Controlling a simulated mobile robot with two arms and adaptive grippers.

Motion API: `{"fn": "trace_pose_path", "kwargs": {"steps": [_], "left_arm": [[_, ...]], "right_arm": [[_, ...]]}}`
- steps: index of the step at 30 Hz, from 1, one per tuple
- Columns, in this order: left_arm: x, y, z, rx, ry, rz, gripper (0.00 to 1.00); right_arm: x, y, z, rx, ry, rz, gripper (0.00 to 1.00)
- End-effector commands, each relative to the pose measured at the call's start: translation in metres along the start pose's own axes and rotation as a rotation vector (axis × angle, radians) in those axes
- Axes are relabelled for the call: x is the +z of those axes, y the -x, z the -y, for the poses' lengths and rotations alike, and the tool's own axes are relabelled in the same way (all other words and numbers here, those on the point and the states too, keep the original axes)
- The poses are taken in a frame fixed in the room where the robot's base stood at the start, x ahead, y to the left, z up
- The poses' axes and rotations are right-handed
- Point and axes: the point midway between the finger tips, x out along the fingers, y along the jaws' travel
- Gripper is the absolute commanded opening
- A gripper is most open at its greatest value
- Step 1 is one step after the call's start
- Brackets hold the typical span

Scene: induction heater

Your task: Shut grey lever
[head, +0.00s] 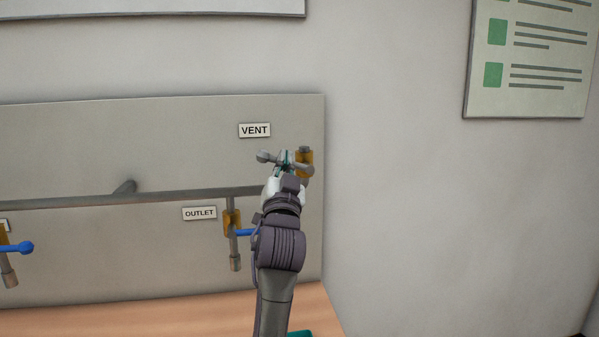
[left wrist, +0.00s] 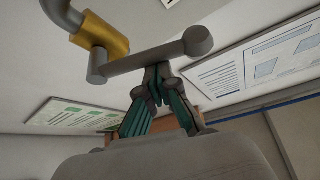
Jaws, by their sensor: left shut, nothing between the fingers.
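My right gripper is not in view.
The outlet valve (head: 232,221) with a blue handle (head: 244,233) is just left of my left arm, partly hidden. Another blue-handled valve (head: 20,248) is at far left. A grey pipe (head: 160,197) crosses the panel. The wall right of the panel is free below a poster (head: 530,60).

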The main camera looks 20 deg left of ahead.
Motion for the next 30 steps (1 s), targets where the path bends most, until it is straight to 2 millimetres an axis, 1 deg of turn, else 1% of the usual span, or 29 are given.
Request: {"fn": "trace_pose_path", "kwargs": {"steps": [1, 9, 30], "left_arm": [[0.006, 0.002, 0.001, -0.001, -0.003, 0.003, 0.0], [0.014, 0.007, 0.001, 0.0, -0.003, 0.002, 0.0], [0.021, 0.01, -0.002, 0.004, -0.005, 0.008, 0.0]], "right_arm": [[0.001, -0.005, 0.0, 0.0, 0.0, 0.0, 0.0], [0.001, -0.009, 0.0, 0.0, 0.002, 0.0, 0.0], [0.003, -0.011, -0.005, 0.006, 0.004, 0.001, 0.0]]}}
